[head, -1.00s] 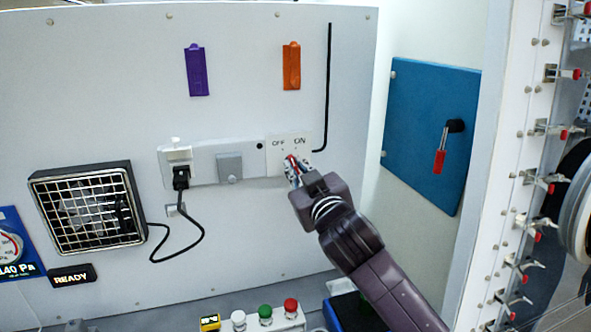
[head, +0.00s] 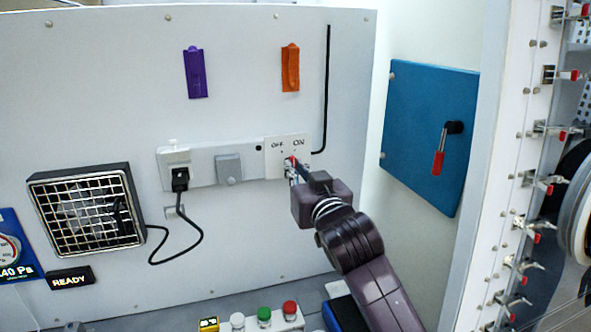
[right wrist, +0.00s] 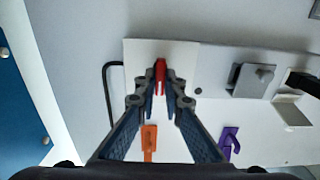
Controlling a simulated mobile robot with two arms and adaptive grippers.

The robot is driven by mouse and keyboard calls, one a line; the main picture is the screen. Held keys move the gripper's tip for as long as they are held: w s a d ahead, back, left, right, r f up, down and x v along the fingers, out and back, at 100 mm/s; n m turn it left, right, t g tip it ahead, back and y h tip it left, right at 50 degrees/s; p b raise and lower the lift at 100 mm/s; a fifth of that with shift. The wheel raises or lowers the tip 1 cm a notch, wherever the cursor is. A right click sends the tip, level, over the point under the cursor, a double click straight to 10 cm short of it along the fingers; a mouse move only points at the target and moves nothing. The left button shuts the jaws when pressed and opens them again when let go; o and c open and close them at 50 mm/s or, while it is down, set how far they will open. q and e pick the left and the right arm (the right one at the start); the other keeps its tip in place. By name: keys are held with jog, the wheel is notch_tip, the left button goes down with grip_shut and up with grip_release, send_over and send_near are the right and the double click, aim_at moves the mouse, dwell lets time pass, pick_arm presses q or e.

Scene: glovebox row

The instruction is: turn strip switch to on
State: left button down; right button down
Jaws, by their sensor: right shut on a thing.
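The strip switch is a red lever (right wrist: 160,72) on a white plate (head: 274,144) marked OFF on the left and ON on the right. The plate sits at the right end of the white power strip (head: 203,169). My right gripper (head: 292,168) is at the lower part of the plate, its fingers shut on the red lever. In the right wrist view the fingertips (right wrist: 160,86) close around the lever from both sides. The fingers partly hide the lever in the head view, and its exact setting is hard to tell. My left gripper is not in view.
A black plug (head: 180,179) with a cord to the fan (head: 87,210) is in the strip's left end. A grey cover (head: 229,168) sits mid-strip. Purple (head: 195,73) and orange (head: 290,68) holders hang above. A blue panel with a red-handled lever (head: 438,161) is at right.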

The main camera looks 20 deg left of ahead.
jog(key=c, duration=2)
grip_release()
jog(key=shift+c, duration=0.2)
jog(key=v, duration=1.2)
